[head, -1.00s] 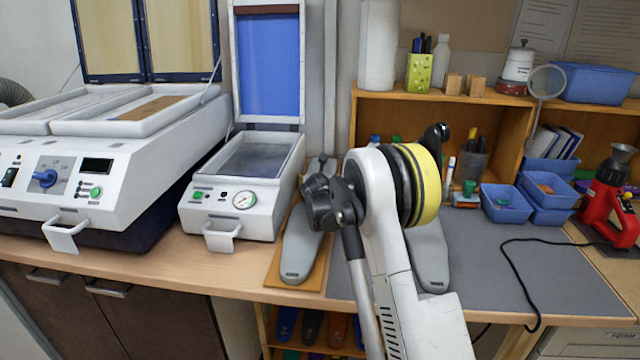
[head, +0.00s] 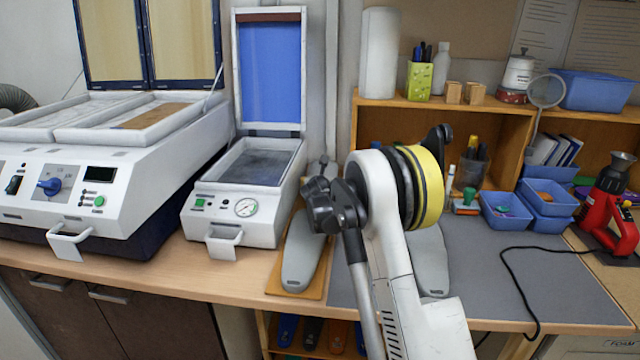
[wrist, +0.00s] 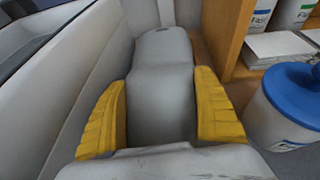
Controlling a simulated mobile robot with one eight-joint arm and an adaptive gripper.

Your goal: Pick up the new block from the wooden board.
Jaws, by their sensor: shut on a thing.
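The grey, sole-shaped block (head: 300,257) rests on the wooden board (head: 274,286) at the front of the bench, just right of the small white press. In the wrist view the grey block (wrist: 163,95) runs between the yellow fingers of my gripper (wrist: 160,90), one finger against each side; my gripper is shut on it. In the head view my arm hides the fingers and the block's middle. I see no clear gap between block and board.
The white press (head: 230,195) stands close on the left. A second grey block (head: 430,262) lies on the grey mat (head: 500,280) to the right, partly behind my arm. In the wrist view a white tub with a blue lid (wrist: 292,90) is at the right.

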